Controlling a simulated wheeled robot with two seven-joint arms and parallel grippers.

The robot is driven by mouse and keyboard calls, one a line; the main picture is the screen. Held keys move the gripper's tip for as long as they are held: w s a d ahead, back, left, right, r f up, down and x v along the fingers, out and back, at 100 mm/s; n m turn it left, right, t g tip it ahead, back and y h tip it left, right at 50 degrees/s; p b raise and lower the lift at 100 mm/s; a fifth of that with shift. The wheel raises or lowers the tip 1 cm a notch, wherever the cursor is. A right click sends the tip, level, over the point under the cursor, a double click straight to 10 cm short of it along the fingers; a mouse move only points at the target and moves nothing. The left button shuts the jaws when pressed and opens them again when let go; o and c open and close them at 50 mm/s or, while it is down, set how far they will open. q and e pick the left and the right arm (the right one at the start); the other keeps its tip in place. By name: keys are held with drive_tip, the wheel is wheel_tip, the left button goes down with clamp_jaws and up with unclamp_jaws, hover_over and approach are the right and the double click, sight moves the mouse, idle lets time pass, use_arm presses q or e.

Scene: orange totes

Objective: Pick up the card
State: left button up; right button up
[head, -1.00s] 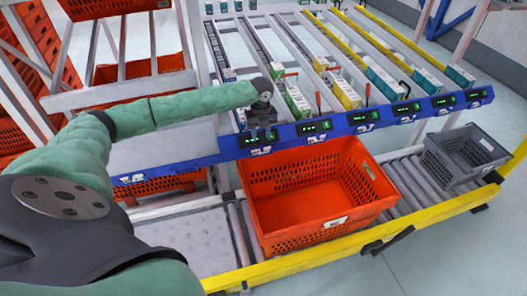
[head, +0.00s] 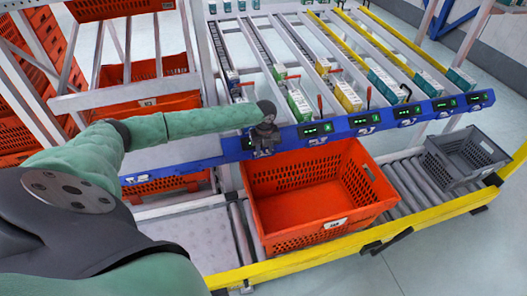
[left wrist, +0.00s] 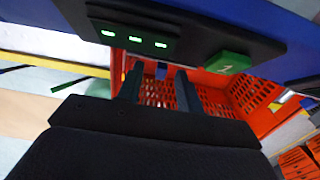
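My left gripper (head: 264,148) is at the blue front rail (head: 345,125) of the rack, above the left back edge of an orange tote (head: 312,193). In the left wrist view its two dark fingers (left wrist: 160,92) stand apart, with the tote behind them. A small blue piece (left wrist: 162,70) shows between the fingertips; I cannot tell what it is. I cannot make out for sure which piece is the card. My right gripper is not in view.
The tote looks empty and stands on a roller conveyor (head: 401,187). A grey crate (head: 465,158) stands to its right. Boxes line the sloped rack lanes, such as a yellow one (head: 348,97). A yellow bar (head: 310,257) runs along the front.

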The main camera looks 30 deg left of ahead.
use_arm(q)
drive_tip(key=shift+f, duration=0.1)
clamp_jaws()
idle(0.3)
